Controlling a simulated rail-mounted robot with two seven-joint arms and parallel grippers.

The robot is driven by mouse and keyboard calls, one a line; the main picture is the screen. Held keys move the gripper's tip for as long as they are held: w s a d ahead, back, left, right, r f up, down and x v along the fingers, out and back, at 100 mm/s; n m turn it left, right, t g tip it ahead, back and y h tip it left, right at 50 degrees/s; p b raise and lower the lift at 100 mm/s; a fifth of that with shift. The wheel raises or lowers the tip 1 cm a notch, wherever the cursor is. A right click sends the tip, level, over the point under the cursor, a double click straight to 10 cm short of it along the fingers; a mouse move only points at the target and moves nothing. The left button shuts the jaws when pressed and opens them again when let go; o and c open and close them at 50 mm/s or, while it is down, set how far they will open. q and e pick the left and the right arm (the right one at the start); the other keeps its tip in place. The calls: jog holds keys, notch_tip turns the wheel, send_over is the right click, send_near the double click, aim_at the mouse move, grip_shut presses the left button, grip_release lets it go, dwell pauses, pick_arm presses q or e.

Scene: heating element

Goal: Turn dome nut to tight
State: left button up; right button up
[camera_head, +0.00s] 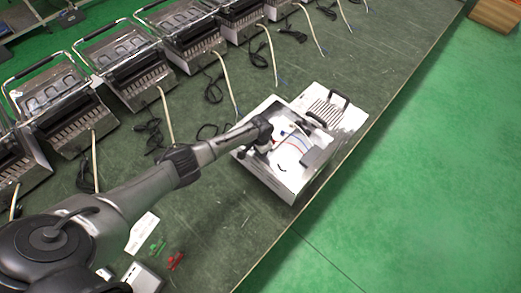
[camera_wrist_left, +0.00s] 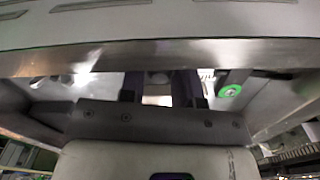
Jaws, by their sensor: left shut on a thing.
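My left arm reaches in from the left in the head view, and its left gripper (camera_head: 270,147) is at the left inner side of an open metal appliance housing (camera_head: 292,189). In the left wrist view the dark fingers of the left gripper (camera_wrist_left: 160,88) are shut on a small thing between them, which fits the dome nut. The nut itself is too small and too hidden to make out, and its tightness cannot be told. Red and blue wires (camera_head: 297,141) show inside the housing. My right gripper is not in view.
Several grill appliances (camera_head: 120,62) with pale cords and black cables line the green bench (camera_head: 222,233) at left and back. A white card (camera_head: 142,232), small green parts (camera_head: 157,246) and small red parts (camera_head: 176,261) lie near the front.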

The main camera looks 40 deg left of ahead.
pick_arm(q)
jog(key=m, duration=0.3)
jog(key=shift+m, duration=0.3)
jog(key=m, duration=0.3)
jog(key=shift+m, duration=0.3)
jog(key=m+b, duration=0.1)
jog(key=m, duration=0.2)
jog(key=shift+m, duration=0.4)
jog(key=m, duration=0.3)
jog(key=shift+m+b, duration=0.3)
jog(key=shift+b, duration=0.05)
jog(key=m, duration=0.3)
jog(key=shift+w+m+b, duration=0.1)
jog(key=shift+m+b, duration=0.2)
jog(key=shift+b, duration=0.1)
jog(key=m+b, duration=0.1)
jog(key=m, duration=0.2)
jog(key=shift+m, duration=0.3)
jog(key=m, duration=0.2)
jog(key=shift+m+b, duration=0.4)
jog(key=shift+r+m, duration=0.1)
jog(key=shift+m, duration=0.6)
